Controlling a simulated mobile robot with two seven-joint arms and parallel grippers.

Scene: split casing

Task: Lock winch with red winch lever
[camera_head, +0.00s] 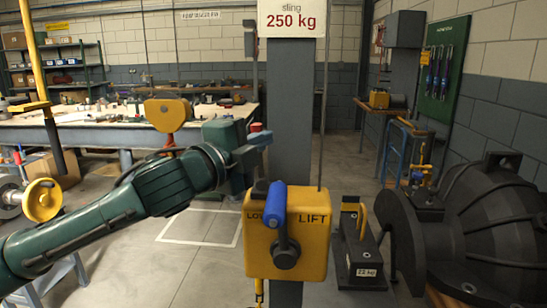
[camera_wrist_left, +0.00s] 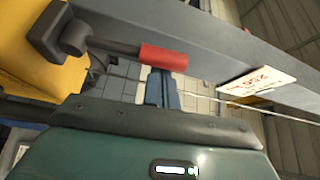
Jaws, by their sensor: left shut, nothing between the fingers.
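The yellow winch box (camera_head: 286,238) is fixed to a grey post, marked "LOWER" and "LIFT". A crank with a blue grip (camera_head: 274,207) sits on its front, grip upward. The red winch lever's grip (camera_head: 256,127) shows only as a small red tip above my left gripper (camera_head: 257,145). In the left wrist view the red grip (camera_wrist_left: 163,57) is clear, on a dark arm (camera_wrist_left: 105,45) from a pivot by the yellow box. My left gripper's fingers (camera_wrist_left: 162,88) are shut, empty, right beside the grip; contact cannot be told. My right gripper is out of view.
The grey post (camera_head: 291,110) carries a "sling 250 kg" sign (camera_head: 292,18). A large dark casing (camera_head: 490,225) and a block marked "22 kg" (camera_head: 358,245) stand at the right. A cluttered workbench (camera_head: 90,130) is behind. Floor left of the post (camera_head: 200,228) is clear.

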